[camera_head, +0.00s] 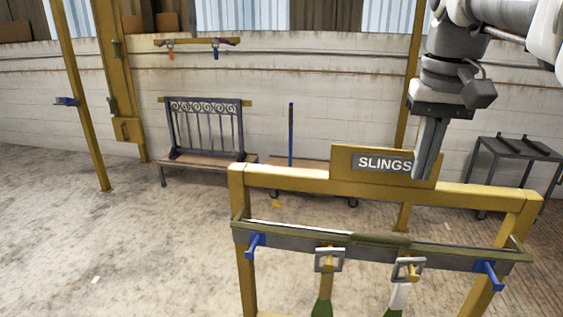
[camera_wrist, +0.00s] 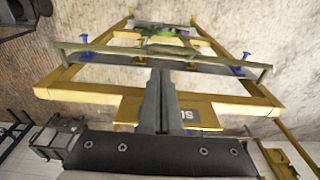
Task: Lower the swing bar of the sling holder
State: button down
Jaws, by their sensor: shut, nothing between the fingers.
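The sling holder is a yellow frame (camera_head: 290,179) with a "SLINGS" sign plate (camera_head: 338,165) on top; the frame also shows in the wrist view (camera_wrist: 90,94). Its swing bar (camera_head: 380,240), with a thicker olive grip in the middle, runs across the near side along the top of a grey rail (camera_head: 300,243). The bar also spans the wrist view (camera_wrist: 170,51), beyond my fingertips. My gripper (camera_head: 422,176) is shut and empty, pointing down beside the sign's right end. In the wrist view, its fingers (camera_wrist: 161,74) overlap the frame; the exact gap to the bar is unclear.
Blue hooks (camera_head: 256,245) (camera_head: 488,275) stick out from the rail. Two slings with metal buckles (camera_head: 328,260) (camera_head: 408,270) hang between them. Behind stand a bench (camera_head: 208,160), a flat trolley (camera_head: 300,176) and a dark cart (camera_head: 517,150). The floor to the left is open.

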aim_at(402, 239)
jog(key=shift+w+d+r, duration=0.15)
jog(key=shift+w+r, duration=0.05)
jog(key=shift+r, duration=0.15)
jog(key=f, duration=0.4)
jog(key=f+b, duration=0.1)
jog(key=f, duration=0.4)
jog(key=w+f, duration=0.1)
jog(key=f, duration=0.4)
jog(key=shift+d+b, duration=0.15)
jog(key=shift+b, duration=0.25)
jog(key=shift+f+b, duration=0.15)
jog(key=shift+b, duration=0.15)
jog(key=f+b, duration=0.1)
jog(key=b, duration=0.1)
jog(key=s+f+t+b, duration=0.1)
jog(key=b, duration=0.1)
jog(key=f+t+b, duration=0.1)
jog(key=b, duration=0.2)
jog(key=shift+s+a+h, duration=0.2)
jog(key=shift+s+h, duration=0.05)
jog(key=shift+h, duration=0.15)
notch_tip(402, 239, down, 8)
jog(key=t+h+b, duration=0.1)
jog(key=t+b, duration=0.5)
jog(key=b, duration=1.3)
jog(key=shift+s+t+h, duration=0.25)
jog(key=shift+t+h, duration=0.05)
jog(key=shift+h, duration=0.1)
